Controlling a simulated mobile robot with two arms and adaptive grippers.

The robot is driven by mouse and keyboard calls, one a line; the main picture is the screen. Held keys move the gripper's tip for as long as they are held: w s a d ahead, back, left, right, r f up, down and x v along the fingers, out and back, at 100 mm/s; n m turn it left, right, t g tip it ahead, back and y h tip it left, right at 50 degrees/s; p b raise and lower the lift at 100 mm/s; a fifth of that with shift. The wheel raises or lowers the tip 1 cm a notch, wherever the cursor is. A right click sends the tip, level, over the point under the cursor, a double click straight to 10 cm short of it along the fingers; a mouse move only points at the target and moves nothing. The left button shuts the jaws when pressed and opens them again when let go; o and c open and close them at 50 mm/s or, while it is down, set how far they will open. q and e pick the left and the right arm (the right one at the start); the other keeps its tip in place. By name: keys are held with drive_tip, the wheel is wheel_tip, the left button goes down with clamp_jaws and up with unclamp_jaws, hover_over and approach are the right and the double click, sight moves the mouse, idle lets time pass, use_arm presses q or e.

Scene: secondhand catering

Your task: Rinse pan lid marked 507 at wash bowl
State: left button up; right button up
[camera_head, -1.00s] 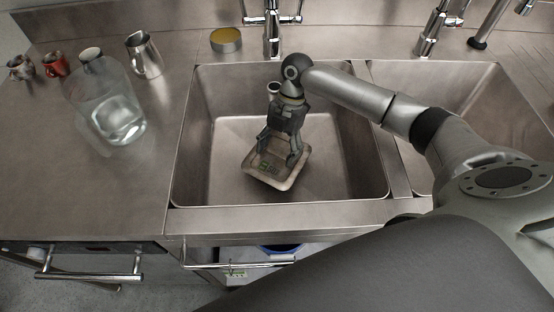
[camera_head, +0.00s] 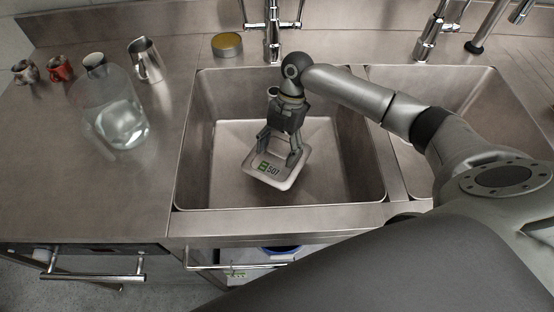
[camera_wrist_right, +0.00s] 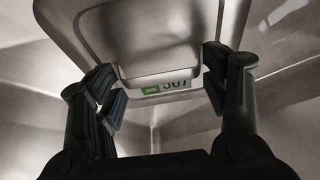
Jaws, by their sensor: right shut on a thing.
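The metal pan lid (camera_head: 287,181) is rectangular with rounded corners and bears a green mark and the number 507. It is inside the left sink basin (camera_head: 226,165), low and slightly tilted; I cannot tell whether it touches the bottom. My right gripper (camera_head: 279,152) reaches down from above and is shut on the lid. In the right wrist view, the fingers (camera_wrist_right: 162,86) stand at either side of the lid's raised middle (camera_wrist_right: 150,40), and the label is partly cut off. The lid looks clean grey. My left gripper is not in view.
A tap (camera_head: 272,40) stands behind the basin, with a yellow-topped round tin (camera_head: 227,45) beside it. A glass jug (camera_head: 112,108), a steel pitcher (camera_head: 146,60) and small cups stand on the left counter. A second basin (camera_head: 470,100) is at right. The front left counter is clear.

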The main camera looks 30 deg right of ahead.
sight(278, 152)
wheel_tip(278, 152, up, 20)
drive_tip(key=p, duration=1.8)
drive_tip(key=shift+r, duration=0.15)
idle(1.8)
